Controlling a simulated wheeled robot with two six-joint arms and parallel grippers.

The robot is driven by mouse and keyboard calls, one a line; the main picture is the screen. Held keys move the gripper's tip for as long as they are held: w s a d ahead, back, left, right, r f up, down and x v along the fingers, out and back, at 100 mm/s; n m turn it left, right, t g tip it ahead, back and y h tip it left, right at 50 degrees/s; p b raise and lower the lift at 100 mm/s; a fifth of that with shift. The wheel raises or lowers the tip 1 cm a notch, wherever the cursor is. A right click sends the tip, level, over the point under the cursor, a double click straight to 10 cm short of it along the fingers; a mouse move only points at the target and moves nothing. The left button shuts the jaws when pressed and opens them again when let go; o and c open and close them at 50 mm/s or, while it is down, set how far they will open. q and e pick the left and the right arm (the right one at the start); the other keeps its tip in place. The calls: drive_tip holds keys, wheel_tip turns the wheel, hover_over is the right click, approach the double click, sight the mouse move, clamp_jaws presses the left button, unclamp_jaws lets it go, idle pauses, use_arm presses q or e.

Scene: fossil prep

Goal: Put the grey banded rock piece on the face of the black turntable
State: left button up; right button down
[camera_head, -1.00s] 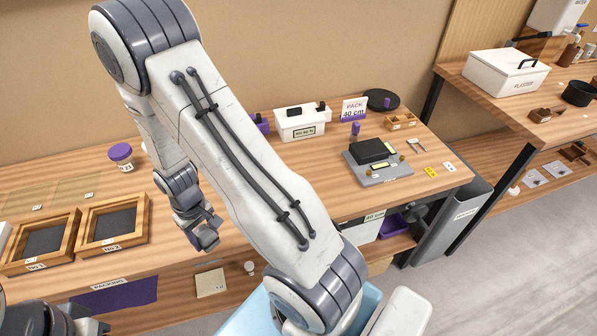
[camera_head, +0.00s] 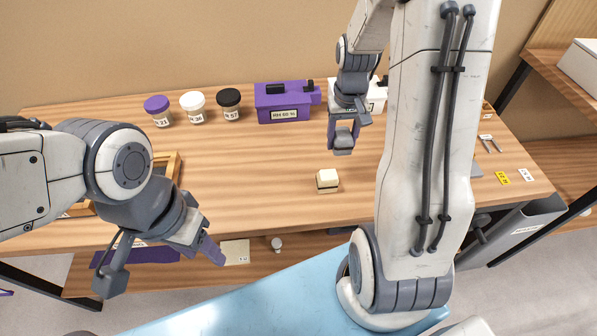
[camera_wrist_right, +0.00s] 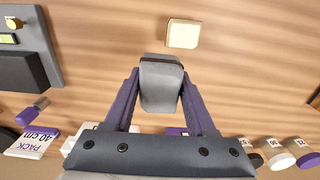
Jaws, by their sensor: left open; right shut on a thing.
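The grey rock piece (camera_wrist_right: 160,88) is between the purple fingers of my right gripper (camera_head: 343,134) and shows clearly in the right wrist view. It also shows at the fingertips in the head view (camera_head: 343,147), above the table. The gripper is shut on it. The black turntable is not clearly visible: my right arm covers that part of the table in the head view. A dark edge at the lower left of the right wrist view may be it. My left gripper (camera_head: 160,268) is open and empty at the table's front edge.
A cream block (camera_head: 327,181) stands on the table in front of my right gripper. A purple box (camera_head: 284,102) and several jars (camera_head: 193,108) stand at the back. The PACK sign (camera_wrist_right: 32,142) and a black block on a grey base (camera_wrist_right: 20,72) lie left in the wrist view.

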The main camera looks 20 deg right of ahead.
drive_tip(key=p, duration=0.1)
hover_over(299, 177)
wheel_tip(299, 177, down, 6)
drive_tip(key=shift+f, duration=2.15)
drive_tip(key=shift+f, duration=0.1)
drive_tip(key=shift+c, duration=1.1)
unclamp_jaws()
